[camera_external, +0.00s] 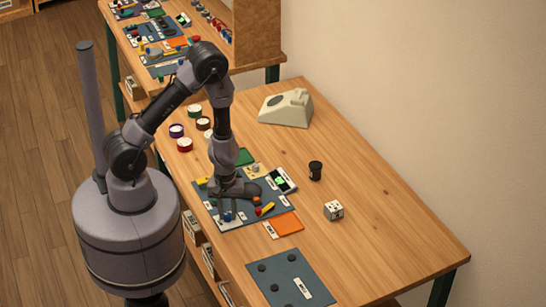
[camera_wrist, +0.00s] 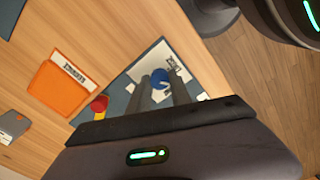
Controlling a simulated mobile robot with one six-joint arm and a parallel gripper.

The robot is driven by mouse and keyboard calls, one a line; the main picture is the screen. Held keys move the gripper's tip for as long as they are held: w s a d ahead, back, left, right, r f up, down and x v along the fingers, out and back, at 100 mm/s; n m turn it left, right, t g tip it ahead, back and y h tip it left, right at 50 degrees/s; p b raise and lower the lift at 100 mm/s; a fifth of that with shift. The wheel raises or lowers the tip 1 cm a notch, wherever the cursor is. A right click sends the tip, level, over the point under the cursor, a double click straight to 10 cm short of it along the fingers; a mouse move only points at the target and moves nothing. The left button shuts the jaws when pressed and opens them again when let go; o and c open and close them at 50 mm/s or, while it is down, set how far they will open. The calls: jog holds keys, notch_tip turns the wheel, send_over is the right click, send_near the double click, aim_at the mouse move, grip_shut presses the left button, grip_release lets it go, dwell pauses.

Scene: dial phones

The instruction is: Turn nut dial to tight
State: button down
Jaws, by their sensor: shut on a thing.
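A blue round dial knob (camera_wrist: 160,79) sits on a white plate (camera_wrist: 148,58) with dark markings, on the grey-blue board. I take it to be the nut dial, though its markings are too small to read. My gripper (camera_wrist: 159,84) points down at it, with one finger on each side of the knob, shut on it. In the external view my gripper (camera_external: 228,207) is low over the front left part of the board (camera_external: 257,216), and the knob is partly hidden there.
A red knob with a yellow handle (camera_wrist: 99,106) and an orange plate (camera_wrist: 58,88) are close by. On the table (camera_external: 390,245) stand a die (camera_external: 333,210), a black cup (camera_external: 315,170) and a telephone (camera_external: 286,107). The table's right side is mostly clear.

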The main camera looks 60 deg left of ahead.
aim_at(228, 214)
jog(key=m, duration=0.6)
jog(key=shift+m, duration=0.3)
dwell(0.4)
jog(key=c, duration=1.2)
grip_release()
jog(key=shift+o, duration=0.2)
notch_tip(228, 214, up, 17)
jog(key=p, duration=1.7)
jog(key=shift+r, duration=0.15)
